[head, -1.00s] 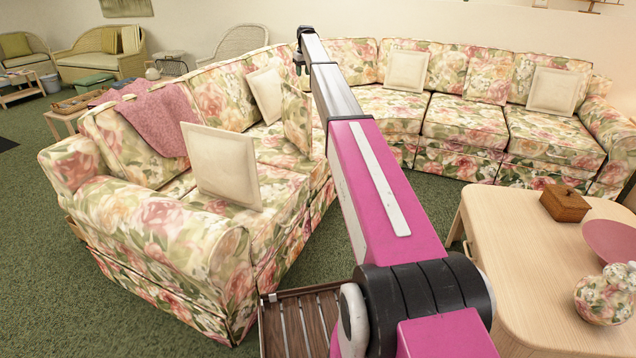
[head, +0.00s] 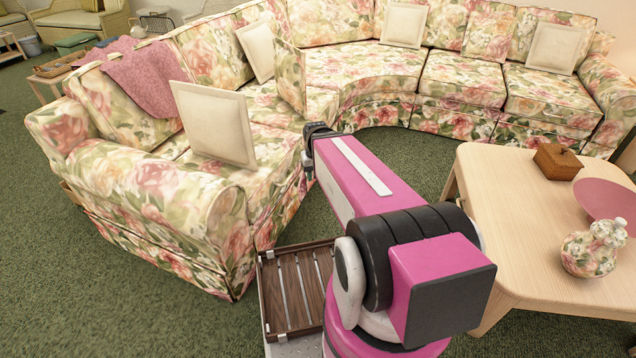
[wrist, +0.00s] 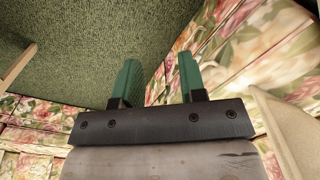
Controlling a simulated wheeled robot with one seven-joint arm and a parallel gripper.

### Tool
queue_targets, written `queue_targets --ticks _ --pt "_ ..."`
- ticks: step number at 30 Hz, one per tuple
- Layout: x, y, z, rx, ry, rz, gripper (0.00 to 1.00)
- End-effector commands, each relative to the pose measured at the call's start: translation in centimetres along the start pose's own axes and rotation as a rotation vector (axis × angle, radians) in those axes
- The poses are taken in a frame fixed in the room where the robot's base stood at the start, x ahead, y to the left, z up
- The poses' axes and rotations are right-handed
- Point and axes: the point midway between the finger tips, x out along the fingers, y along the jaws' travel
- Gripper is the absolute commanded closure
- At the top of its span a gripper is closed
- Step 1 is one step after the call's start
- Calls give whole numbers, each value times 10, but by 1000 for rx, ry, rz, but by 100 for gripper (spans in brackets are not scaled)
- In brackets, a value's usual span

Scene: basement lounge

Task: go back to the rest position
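My gripper (wrist: 158,80) shows in the wrist view with two green fingers apart and nothing between them. Past the fingers are the green carpet and the floral sofa.
A curved floral sofa (head: 465,105) with cream cushions (head: 213,124) wraps around the left and back. A pale wooden table (head: 510,235) on the right bears a wooden box (head: 557,161), a pink bowl (head: 606,200) and a floral vase (head: 592,250). Green carpet (head: 120,290) is open at front left.

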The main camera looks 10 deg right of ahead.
Motion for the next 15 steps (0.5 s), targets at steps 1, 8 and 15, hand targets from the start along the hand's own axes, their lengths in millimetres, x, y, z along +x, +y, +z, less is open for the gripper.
queue_targets --ticks 1,8,15 --pt "0 -1 24 5 -6 2 62" --pt "3 -2 41 17 -10 4 62" --pt "4 -2 40 16 -10 4 62"
